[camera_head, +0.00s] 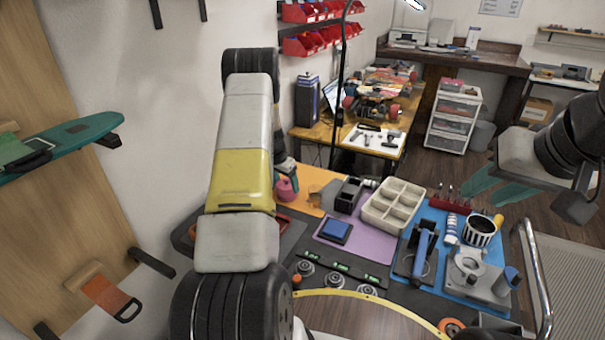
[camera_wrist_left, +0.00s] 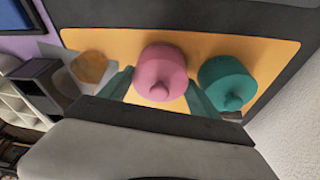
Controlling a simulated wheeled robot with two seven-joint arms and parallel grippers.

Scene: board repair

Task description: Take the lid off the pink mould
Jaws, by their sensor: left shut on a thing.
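The pink mould (camera_head: 287,190) stands on an orange mat at the back left of the bench, beside my left arm. In the left wrist view the pink lidded piece (camera_wrist_left: 160,68) shows its round top and small knob. My left gripper (camera_wrist_left: 158,95) has its teal fingers on either side of this piece, shut on it. I cannot clearly see the seam between lid and mould. A similar teal mould (camera_wrist_left: 226,80) with a knob stands close beside it. My right gripper (camera_head: 497,185) is open and empty, in the air at the right.
A grey box holder (camera_head: 350,192) and a cream compartment tray (camera_head: 378,216) stand to the right. A blue mat with a striped cup (camera_head: 480,232) and tools fills the right side. A wall is close at the left.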

